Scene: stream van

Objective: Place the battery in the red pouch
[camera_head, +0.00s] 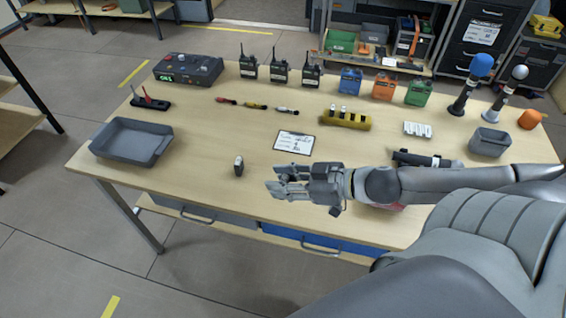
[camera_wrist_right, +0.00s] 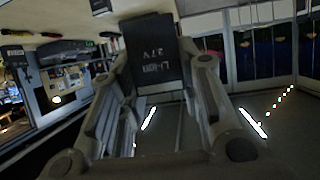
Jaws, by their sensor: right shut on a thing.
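My right gripper (camera_head: 280,181) is over the front part of the table, pointing left. It is shut on a dark battery (camera_wrist_right: 153,55), which shows between the two fingers in the right wrist view with upside-down lettering on its face. In the head view the held battery is hard to make out among the fingers. A red item (camera_head: 392,207), perhaps the red pouch, shows as a strip below my right forearm at the front of the table; the arm hides most of it. My left gripper is not in view.
A grey tray (camera_head: 133,156) lies at the left of the table (camera_head: 195,165). A small dark object (camera_head: 239,165) stands left of my gripper, with a clipboard (camera_head: 294,142) behind. The front left is mostly clear.

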